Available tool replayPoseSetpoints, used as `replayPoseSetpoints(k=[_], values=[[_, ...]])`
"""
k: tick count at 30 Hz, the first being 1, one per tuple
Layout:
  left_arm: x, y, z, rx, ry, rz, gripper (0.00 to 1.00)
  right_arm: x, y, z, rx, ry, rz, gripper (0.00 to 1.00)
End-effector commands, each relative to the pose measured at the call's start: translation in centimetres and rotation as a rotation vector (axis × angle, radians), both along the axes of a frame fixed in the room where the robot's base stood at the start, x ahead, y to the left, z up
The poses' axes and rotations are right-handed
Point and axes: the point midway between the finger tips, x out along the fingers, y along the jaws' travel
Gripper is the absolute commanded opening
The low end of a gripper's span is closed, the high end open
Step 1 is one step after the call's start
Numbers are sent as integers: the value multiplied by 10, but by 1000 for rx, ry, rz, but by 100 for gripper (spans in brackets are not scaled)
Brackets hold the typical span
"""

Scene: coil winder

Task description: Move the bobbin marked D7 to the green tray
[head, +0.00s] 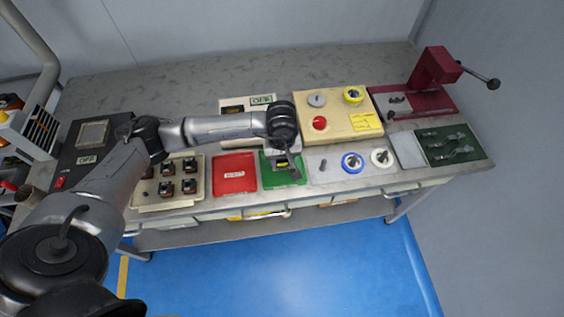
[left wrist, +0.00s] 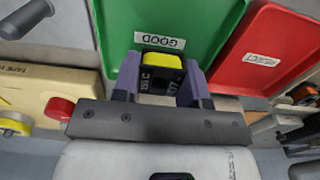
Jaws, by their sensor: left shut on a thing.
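My left gripper (head: 290,170) is over the green tray (head: 268,182) in the head view. In the left wrist view its fingers (left wrist: 162,84) are shut on a dark bobbin with a yellow top (left wrist: 160,62). The bobbin's side carries small light print that seems to read "155 C"; I cannot make out a D7 mark. The green tray, labelled GOOD, lies beyond the bobbin in the left wrist view (left wrist: 205,22). I cannot tell whether the bobbin touches the tray floor. My right gripper is not in view.
A red tray (head: 234,188) lies left of the green one. Further left is a beige tray (head: 150,206) with several dark bobbins. Right of the green tray are a pale panel with wire spools (head: 352,162) and a cream box with a red button (head: 320,123). A maroon hand-cranked winder (head: 432,72) stands far right.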

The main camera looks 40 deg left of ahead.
Motion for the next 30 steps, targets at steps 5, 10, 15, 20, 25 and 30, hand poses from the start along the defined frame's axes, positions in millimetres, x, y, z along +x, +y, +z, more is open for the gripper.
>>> replayPoseSetpoints(k=[5, 10, 15, 20, 25, 30], values=[[-1, -1, -25, -2, 3, 0, 12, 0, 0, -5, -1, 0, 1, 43], [0, -1, -32, -1, 0, -1, 12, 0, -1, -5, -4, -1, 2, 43], [0, -1, -32, -1, -1, -1, 12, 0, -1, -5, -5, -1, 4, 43], [0, -1, -35, -1, -1, -1, 41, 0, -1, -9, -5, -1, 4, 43], [0, -1, -34, -1, 0, -1, 57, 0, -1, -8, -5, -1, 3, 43], [0, -1, -34, -1, 1, -1, 65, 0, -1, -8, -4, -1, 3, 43]])
